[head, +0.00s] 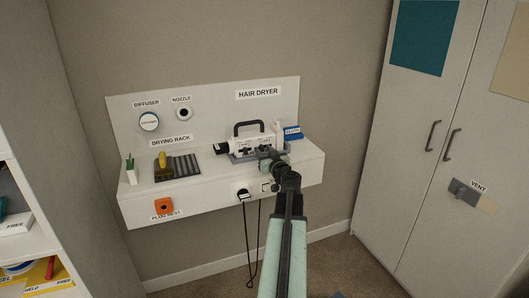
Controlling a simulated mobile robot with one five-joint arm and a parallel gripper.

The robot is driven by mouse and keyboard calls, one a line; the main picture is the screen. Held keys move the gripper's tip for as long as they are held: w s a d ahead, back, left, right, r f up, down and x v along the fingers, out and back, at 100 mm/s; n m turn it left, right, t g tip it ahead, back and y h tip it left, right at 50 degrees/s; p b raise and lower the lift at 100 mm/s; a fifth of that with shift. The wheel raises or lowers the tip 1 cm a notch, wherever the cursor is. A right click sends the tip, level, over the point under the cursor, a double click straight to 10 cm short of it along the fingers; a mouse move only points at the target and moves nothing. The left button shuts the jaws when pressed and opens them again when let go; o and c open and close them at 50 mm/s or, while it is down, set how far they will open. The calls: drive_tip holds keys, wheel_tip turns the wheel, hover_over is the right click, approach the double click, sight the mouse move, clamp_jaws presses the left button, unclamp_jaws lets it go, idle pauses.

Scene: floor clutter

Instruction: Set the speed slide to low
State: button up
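The white hair dryer (238,146) with a black handle lies on a grey base on the wall shelf, under the "HAIR DRYER" sign. Small dark controls show on its side. Which one is the speed slide, and how it is set, is too small to tell. My gripper (268,157) is at the right front part of the dryer and overlaps it in the head view. It hides part of the dryer and its base. Contact cannot be told, and the fingers are too small and covered to read.
The shelf (214,194) also bears a drying rack (178,167), a cup with a green item (130,171) and a blue box (292,132). Black cords (247,245) hang below an outlet at the front. A cabinet (410,150) stands right, open shelving (20,245) left.

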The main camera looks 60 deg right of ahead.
clamp_jaws()
idle(1.3)
